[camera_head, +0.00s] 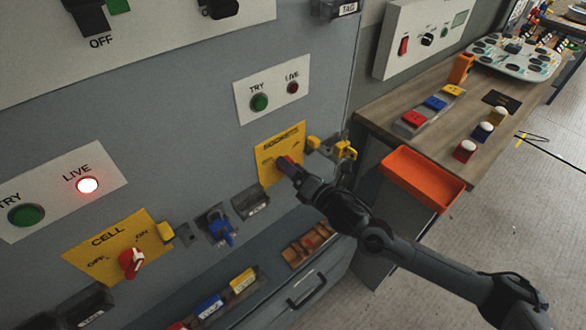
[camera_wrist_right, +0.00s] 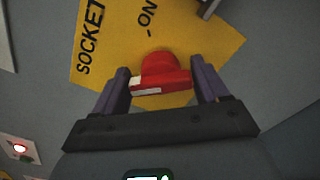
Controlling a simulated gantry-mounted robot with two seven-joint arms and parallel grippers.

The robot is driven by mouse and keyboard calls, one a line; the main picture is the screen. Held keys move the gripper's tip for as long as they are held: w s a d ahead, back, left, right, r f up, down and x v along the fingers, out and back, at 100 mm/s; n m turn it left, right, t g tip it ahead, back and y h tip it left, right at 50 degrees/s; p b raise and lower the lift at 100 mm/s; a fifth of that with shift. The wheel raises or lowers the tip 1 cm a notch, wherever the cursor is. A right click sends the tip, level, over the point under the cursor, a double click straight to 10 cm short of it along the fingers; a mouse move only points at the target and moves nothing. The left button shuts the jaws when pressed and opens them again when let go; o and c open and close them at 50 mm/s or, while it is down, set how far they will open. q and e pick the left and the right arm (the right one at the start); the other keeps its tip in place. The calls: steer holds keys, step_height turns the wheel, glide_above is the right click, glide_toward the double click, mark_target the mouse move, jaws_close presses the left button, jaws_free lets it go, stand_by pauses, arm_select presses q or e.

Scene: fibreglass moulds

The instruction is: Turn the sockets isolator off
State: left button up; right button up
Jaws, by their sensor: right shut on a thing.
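The yellow SOCKETS plate (camera_head: 281,146) is on the grey cabinet front in the head view, with its red isolator knob hidden by my gripper there. In the right wrist view the red knob (camera_wrist_right: 163,72) sits on the yellow plate (camera_wrist_right: 203,42), a white mark at its left end. My right gripper (camera_head: 285,163) is at the knob, its two fingers (camera_wrist_right: 160,90) on either side of it, shut on it. ON is readable on the plate in the wrist view; OFF is not. The SOCKETS LIVE lamp (camera_head: 293,88) looks dark red in the head view. My left gripper is not in view.
The CELL plate (camera_head: 118,250) with a red knob (camera_head: 131,262) is at lower left, below a lit LIVE lamp (camera_head: 87,185). A yellow padlock (camera_head: 345,150) hangs right of the SOCKETS plate. An orange tray (camera_head: 425,178) and wooden bench (camera_head: 400,140) stand at right.

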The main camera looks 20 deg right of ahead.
steer(key=shift+n, duration=0.5)
steer(key=o, duration=1)
steer(key=shift+c, duration=0.2)
steer(key=v, duration=1)
steer(key=shift+s+d+p, duration=0.2)
steer(key=shift+s+p, duration=0.15)
steer(key=shift+p, duration=0.1)
